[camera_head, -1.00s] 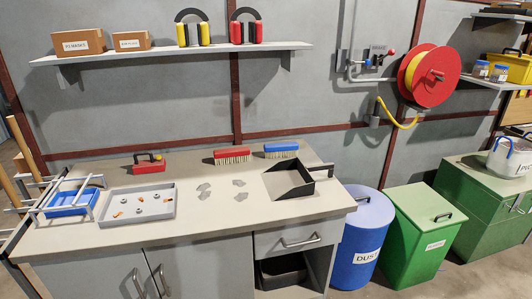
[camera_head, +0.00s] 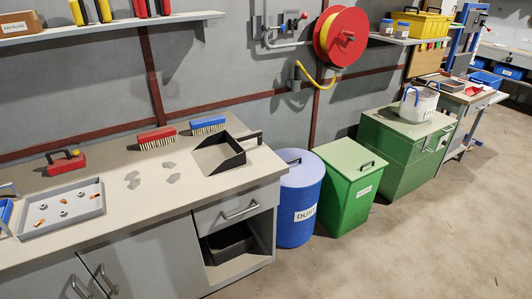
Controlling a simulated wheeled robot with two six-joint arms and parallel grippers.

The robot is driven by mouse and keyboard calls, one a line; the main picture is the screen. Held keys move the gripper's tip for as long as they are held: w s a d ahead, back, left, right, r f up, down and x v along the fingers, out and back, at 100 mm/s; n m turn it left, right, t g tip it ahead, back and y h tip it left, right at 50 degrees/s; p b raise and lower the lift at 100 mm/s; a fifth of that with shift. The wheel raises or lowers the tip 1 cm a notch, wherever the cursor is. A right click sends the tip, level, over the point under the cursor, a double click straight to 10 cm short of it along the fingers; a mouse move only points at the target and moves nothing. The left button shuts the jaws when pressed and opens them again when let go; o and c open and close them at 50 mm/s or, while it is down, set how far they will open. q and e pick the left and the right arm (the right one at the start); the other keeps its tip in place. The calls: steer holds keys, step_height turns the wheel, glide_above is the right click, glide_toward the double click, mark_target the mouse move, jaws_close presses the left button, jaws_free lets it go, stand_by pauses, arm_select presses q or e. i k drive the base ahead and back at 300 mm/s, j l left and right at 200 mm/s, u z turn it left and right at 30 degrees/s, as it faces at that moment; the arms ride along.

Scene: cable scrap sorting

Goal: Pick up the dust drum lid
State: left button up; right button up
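The dust drum (camera_head: 297,214) is a blue cylinder with a white "DUST" label, standing on the floor at the right end of the grey workbench. Its lid (camera_head: 305,170) is a lighter blue-grey disc lying on top of the drum. A small dark handle (camera_head: 294,162) shows on the lid, near its left side. Neither of my grippers shows in the head view, so nothing is seen touching the lid.
A green lidded bin (camera_head: 345,190) stands close to the drum's right, with a green cabinet (camera_head: 408,145) beyond it. The workbench (camera_head: 195,190) borders the drum's left, holding a black dustpan (camera_head: 219,155) near that end. Open floor (camera_head: 400,245) lies in front.

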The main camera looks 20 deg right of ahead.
mark_target(307, 170)
steer(key=i+l, duration=0.15)
steer(key=l, duration=0.25)
steer(key=i+l+u, duration=0.1)
steer(key=l, duration=0.3)
steer(key=i+l, duration=0.2)
steer(key=l, duration=0.25)
steer(key=i+l+u, duration=0.1)
steer(key=l, duration=0.3)
steer(key=i+l, duration=0.15)
steer(key=l, duration=0.25)
steer(key=i+l+u, duration=0.1)
steer(key=l, duration=0.35)
steer(key=i+l, duration=0.1)
steer(key=l, duration=0.3)
steer(key=u, duration=0.05)
